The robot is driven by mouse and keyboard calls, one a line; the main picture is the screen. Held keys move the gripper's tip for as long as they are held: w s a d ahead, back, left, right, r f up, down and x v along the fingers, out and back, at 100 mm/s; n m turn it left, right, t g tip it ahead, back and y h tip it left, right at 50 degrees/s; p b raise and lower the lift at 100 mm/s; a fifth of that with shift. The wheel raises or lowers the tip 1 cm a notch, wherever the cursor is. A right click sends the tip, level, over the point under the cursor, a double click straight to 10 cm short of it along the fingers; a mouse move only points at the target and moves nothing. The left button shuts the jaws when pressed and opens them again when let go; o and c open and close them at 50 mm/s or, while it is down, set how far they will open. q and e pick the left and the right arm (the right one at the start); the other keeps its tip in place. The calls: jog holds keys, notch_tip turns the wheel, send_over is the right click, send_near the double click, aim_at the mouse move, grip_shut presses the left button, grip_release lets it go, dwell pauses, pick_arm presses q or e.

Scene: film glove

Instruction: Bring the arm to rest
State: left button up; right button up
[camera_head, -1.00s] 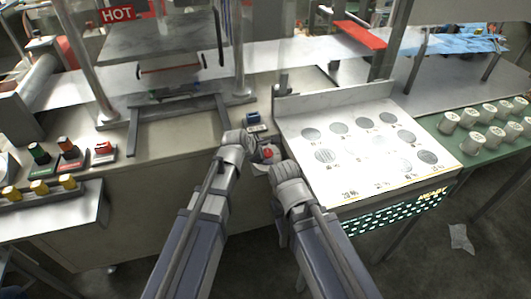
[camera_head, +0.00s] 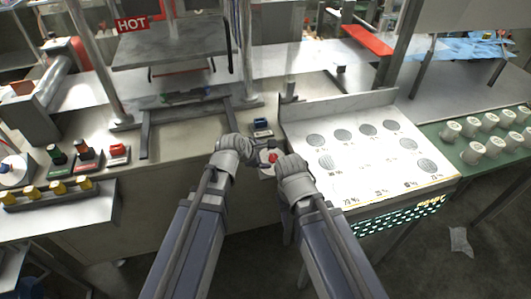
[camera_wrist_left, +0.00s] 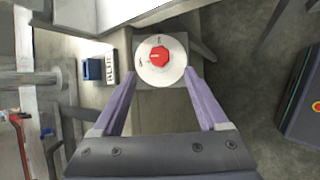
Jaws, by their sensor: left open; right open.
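My left gripper (camera_head: 246,148) is at the front edge of the counter, just left of a small red knob (camera_head: 272,157). In the left wrist view its two purple fingers (camera_wrist_left: 160,74) are spread with nothing between them. The red knob (camera_wrist_left: 159,56) sits on a round white dial (camera_wrist_left: 149,73) just beyond the fingertips. My right gripper (camera_head: 284,165) is lower and to the right, beside the knob and near the white panel. Its fingers are hard to make out, and I see nothing held in it.
A white panel with round grey discs (camera_head: 376,158) stands close to the right. A blue switch (camera_head: 261,122) is behind the knob. A press plate (camera_head: 175,52) with a HOT sign (camera_head: 132,24) is at the back left. Several white spools (camera_head: 470,153) stand on a green mat.

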dwell(0.3)
pick_arm(q)
jog(key=s+a+f+m+g+y, duration=0.2)
jog(key=s+a+f+m+g, duration=0.1)
jog(key=s+a+m, duration=0.55)
jog(key=s+a+f+m+g+y, duration=0.25)
jog(key=s+a+m, duration=0.25)
jog(key=m, duration=0.6)
jog(key=s+d+m+g+y, duration=0.1)
jog(key=s+d+m, duration=0.3)
jog(key=d, duration=0.7)
jog(key=shift+s+r+g+p, duration=0.45)
jog(key=shift+s+g, duration=0.1)
jog(key=shift+s, duration=0.55)
jog(key=shift+d+m, duration=0.1)
jog(key=shift+m, duration=0.15)
